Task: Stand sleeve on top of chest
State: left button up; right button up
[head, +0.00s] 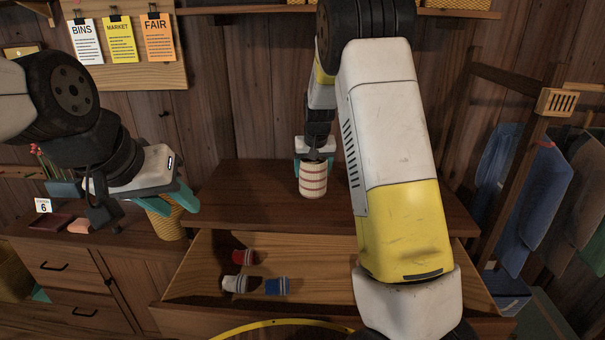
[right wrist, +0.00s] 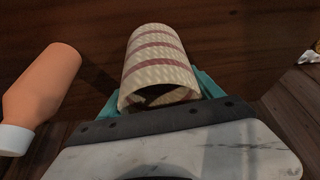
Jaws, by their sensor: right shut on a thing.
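The sleeve (head: 313,182) is a cream tube with red-brown stripes. It is upright at the top of the wooden chest (head: 245,205); I cannot tell whether its lower end touches the wood. My right gripper (head: 314,162) is shut on the sleeve from above. In the right wrist view the sleeve (right wrist: 158,55) sits between the teal fingers, its near end open and hollow. My left gripper (head: 168,199) is open, its teal fingers spread, off to the left of the chest. My right arm hides the right part of the chest top.
The chest's open drawer (head: 205,262) holds a red, a white and a blue cup-like item. An orange bottle-like thing (right wrist: 45,90) with a white end shows beside the sleeve. A yellow woven container (head: 166,225) is behind my left gripper. Clothes (head: 500,190) hang at right.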

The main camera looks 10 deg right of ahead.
jog(key=shift+w+a, duration=0.15)
jog(key=shift+w, duration=0.45)
jog(key=shift+w+a+f, duration=0.1)
jog(key=shift+w+f, duration=0.05)
jog(key=shift+f, duration=0.75)
jog(key=shift+w+f, duration=0.1)
jog(key=shift+f, duration=0.8)
jog(key=shift+f, duration=0.2)
jog(key=o, duration=1.4)
